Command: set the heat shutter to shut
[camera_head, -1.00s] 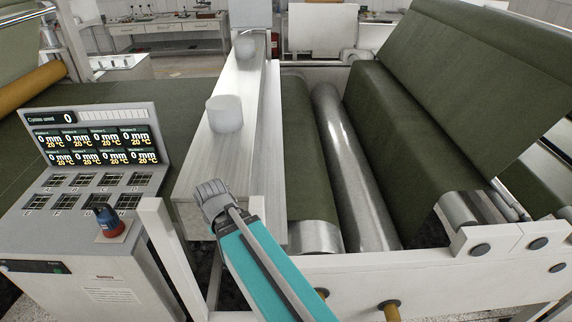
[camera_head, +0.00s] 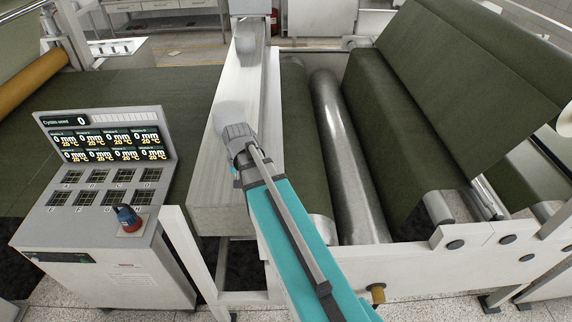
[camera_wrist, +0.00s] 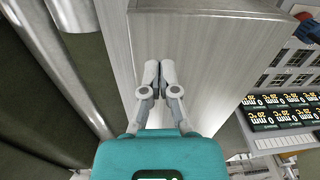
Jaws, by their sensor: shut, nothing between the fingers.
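My teal arm reaches up the middle of the head view, its grey end (camera_head: 237,137) in front of the long pale metal box beam (camera_head: 222,203). In the wrist view my gripper (camera_wrist: 153,68) is shut and empty, its fingertips together over the same beam's bare face (camera_wrist: 195,45). I cannot tell whether they touch it. No part is clearly recognisable as the heat shutter, and its setting cannot be read.
A control console (camera_head: 100,180) with lit displays and a red-and-blue knob (camera_head: 128,217) stands left of the beam. A shiny roller (camera_head: 345,150) and dark green material (camera_head: 400,120) lie to the right. A white frame rail (camera_head: 340,267) crosses in front. Speckled floor (camera_head: 410,302) shows below.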

